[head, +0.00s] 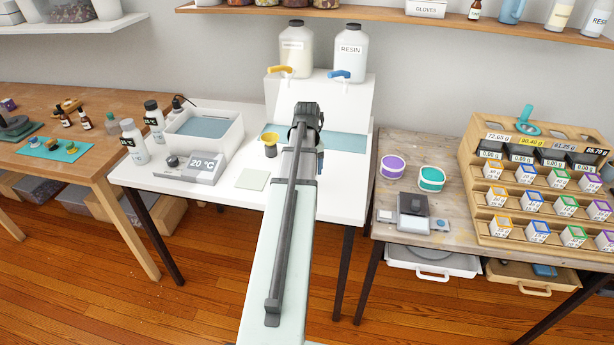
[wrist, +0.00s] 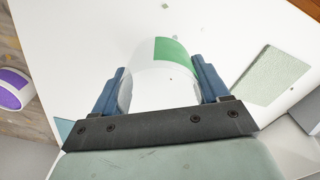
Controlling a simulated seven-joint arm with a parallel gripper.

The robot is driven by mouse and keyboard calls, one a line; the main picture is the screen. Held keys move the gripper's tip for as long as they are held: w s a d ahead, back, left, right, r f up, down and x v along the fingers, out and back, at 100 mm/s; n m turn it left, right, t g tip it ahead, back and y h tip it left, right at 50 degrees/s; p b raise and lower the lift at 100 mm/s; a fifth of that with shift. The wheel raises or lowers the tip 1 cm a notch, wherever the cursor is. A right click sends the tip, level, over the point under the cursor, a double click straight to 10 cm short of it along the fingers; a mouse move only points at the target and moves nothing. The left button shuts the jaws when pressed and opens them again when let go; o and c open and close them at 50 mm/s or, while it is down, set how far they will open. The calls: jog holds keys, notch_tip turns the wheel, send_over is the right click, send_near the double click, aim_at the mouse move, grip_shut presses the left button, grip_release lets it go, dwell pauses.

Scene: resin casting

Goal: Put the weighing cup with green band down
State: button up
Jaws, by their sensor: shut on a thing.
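The weighing cup with green band (wrist: 160,92) is in my gripper (wrist: 159,72) in the wrist view. It is a white cup with a green patch on its side, between the two blue fingers, which are shut on it. The white tabletop (wrist: 80,45) shows behind it; I cannot tell whether the cup touches the table. In the head view my arm hides the cup, and only a bit of a blue finger shows to the right of the arm.
A pale green mat (head: 253,180) lies on the white table, with a yellow cup (head: 270,146) behind it and a 20 °C device (head: 203,166) to the left. Resin jugs (head: 349,52) stand behind. Purple and teal tubs (head: 431,179) are on the right bench.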

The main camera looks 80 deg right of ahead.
notch_tip(320, 180, up, 7)
jog(key=shift+f, duration=0.15)
dwell(0.4)
